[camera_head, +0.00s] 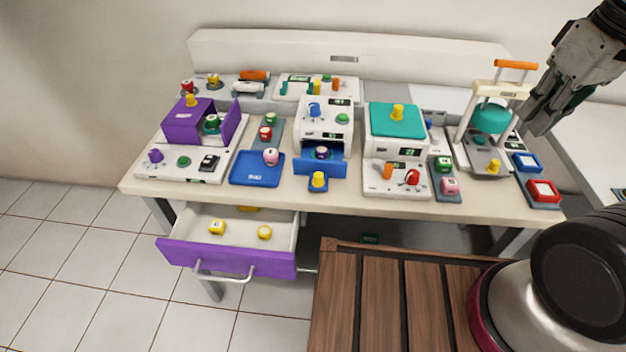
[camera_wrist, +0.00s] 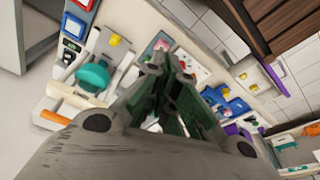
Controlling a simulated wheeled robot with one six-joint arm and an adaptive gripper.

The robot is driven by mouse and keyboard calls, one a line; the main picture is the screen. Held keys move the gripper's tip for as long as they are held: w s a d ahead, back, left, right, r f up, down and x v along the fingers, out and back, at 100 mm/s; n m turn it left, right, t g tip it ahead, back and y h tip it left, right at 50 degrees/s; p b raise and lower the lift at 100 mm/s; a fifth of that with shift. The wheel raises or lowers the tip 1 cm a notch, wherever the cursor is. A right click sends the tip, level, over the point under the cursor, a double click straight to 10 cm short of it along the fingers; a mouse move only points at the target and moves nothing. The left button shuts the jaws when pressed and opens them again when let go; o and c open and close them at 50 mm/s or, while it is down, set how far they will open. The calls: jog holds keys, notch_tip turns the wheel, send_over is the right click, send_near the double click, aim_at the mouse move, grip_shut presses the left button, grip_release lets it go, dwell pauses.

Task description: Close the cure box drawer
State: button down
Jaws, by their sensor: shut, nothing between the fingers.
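A white box (camera_head: 326,116) with a blue knob and a green knob stands mid-table. Its blue drawer (camera_head: 320,166) is pulled out at the front, and a dark purple-topped item (camera_head: 321,152) sits in it. I cannot read the labels, so I cannot tell for certain that this is the cure box. My gripper (camera_head: 537,122) is shut and empty, high at the right, beside the white press with the orange handle and well away from the blue drawer. In the wrist view my gripper's fingers (camera_wrist: 172,66) meet at the tips and hide part of the table.
A purple-fronted table drawer (camera_head: 226,258) hangs open below the tabletop. A blue block (camera_head: 318,181) with a yellow knob stands before the blue drawer. A blue tray (camera_head: 257,169) is left of it, a teal-lidded box (camera_head: 397,120) right. A wooden slatted surface (camera_head: 390,300) is in front.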

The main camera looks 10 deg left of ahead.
aim_at(315, 167)
jog(key=s+a+f+n, duration=0.2)
jog(key=a+f+n, duration=0.2)
jog(key=a+n, duration=0.7)
jog(key=s+a+f+n+h, duration=0.15)
jog(key=a+f+n, duration=0.25)
jog(key=a+n, duration=0.65)
jog(key=s+a+f+n, duration=0.35)
jog(key=a+n, duration=0.35)
jog(key=a, duration=0.8)
jog(key=shift+t, duration=0.3)
jog(key=w+f, duration=0.2)
jog(key=f, duration=0.1)
jog(key=w+d+f, duration=0.1)
jog(key=w+f, duration=0.1)
jog(key=f, duration=0.1)
jog(key=w+f, duration=0.1)
jog(key=f, duration=0.3)
jog(key=shift+w+d, duration=0.5)
jog(key=shift+w, duration=0.55)
jog(key=w, duration=0.7)
